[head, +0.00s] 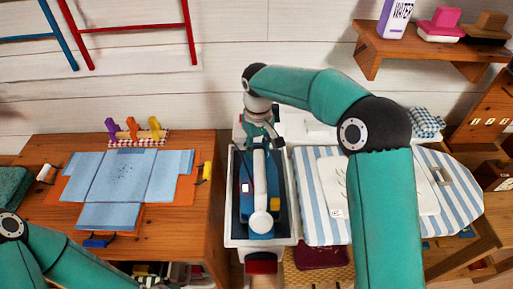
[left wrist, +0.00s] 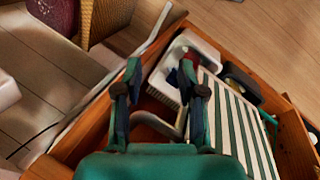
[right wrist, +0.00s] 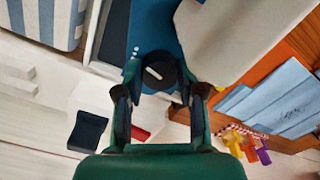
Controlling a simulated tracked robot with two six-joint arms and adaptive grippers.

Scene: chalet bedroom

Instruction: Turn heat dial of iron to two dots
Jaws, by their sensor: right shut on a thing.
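The iron (head: 273,172) has a blue body and a white handle (head: 260,188). It rests in a white-rimmed dark tray (head: 229,222) beside the ironing board. My right gripper (head: 262,138) is at the iron's far end. In the right wrist view, the black heat dial (right wrist: 158,74) with a white pointer mark sits between the fingers of my right gripper (right wrist: 160,92), which is shut on it. Small white dots show on the blue body beside the dial; I cannot tell which group the mark points at. My left gripper (left wrist: 160,72) is open and empty above a wooden drawer.
The striped ironing board (head: 310,218) with a folded white garment stands right of the iron. A wooden table (head: 190,222) with blue cloth pieces is on the left. The drawer (left wrist: 98,122) holds a white container (left wrist: 204,48) and striped cloth (left wrist: 238,120). A shelf (head: 395,45) hangs above right.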

